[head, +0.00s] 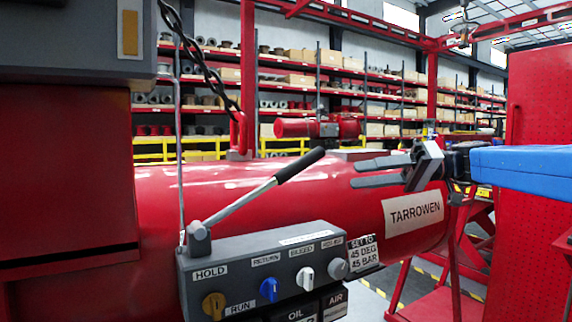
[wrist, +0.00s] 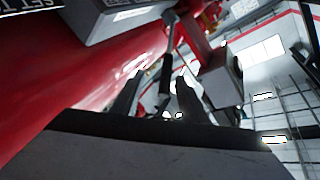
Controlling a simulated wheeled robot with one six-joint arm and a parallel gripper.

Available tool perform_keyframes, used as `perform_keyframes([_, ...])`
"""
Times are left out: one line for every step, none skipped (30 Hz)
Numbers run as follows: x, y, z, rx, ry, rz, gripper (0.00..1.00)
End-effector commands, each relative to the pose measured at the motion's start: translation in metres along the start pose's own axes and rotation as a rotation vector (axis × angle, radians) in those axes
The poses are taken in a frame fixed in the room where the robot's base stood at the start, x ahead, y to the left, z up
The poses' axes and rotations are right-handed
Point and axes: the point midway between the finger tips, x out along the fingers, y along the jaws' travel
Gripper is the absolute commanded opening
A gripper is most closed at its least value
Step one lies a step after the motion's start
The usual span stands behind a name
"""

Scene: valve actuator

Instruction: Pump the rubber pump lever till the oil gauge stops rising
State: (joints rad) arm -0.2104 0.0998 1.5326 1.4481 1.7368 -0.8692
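The pump lever (head: 245,200) has a silver shaft and a black rubber grip (head: 300,165). It rises to the right from a grey pivot (head: 198,238) on the control box. My gripper (head: 355,175) is open and empty, to the right of the grip, its fingers pointing left towards it with a gap between. In the wrist view, the black grip (wrist: 166,76) shows between the two fingers (wrist: 160,80), beyond their tips. An "OIL" label (head: 295,314) shows at the bottom of the head view; the oil gauge's face is out of view.
The red cylinder (head: 340,200) lies behind and below the lever. A chain (head: 195,50) hangs at left.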

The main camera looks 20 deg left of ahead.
Motion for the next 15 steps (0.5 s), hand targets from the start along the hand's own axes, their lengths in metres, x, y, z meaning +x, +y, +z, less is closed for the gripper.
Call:
perform_keyframes([0.001, 0.001, -0.010, -0.026, 0.009, -0.035, 0.40])
perform_keyframes([0.001, 0.001, -0.016, -0.041, 0.015, -0.055, 0.40])
perform_keyframes([0.001, 0.000, -0.021, -0.058, 0.021, -0.077, 0.40])
perform_keyframes([0.002, -0.001, -0.025, -0.070, 0.026, -0.090, 0.40])
perform_keyframes([0.002, -0.001, -0.027, -0.079, 0.029, -0.100, 0.40])
perform_keyframes([0.002, -0.002, -0.030, -0.087, 0.033, -0.111, 0.40])
perform_keyframes([0.003, -0.002, -0.031, -0.092, 0.035, -0.118, 0.40])
perform_keyframes([0.004, -0.003, -0.033, -0.096, 0.036, -0.123, 0.40])
perform_keyframes([0.006, -0.004, -0.033, -0.099, 0.037, -0.126, 0.40])
perform_keyframes([0.008, -0.004, -0.034, -0.100, 0.037, -0.127, 0.40])
perform_keyframes([0.010, -0.004, -0.034, -0.101, 0.037, -0.127, 0.40])
perform_keyframes([0.015, -0.005, -0.034, -0.100, 0.037, -0.127, 0.40])
perform_keyframes([0.018, -0.005, -0.034, -0.100, 0.037, -0.127, 0.40])
perform_keyframes([0.023, -0.006, -0.033, -0.099, 0.036, -0.128, 0.40])
perform_keyframes([0.029, -0.007, -0.034, -0.099, 0.036, -0.127, 0.40])
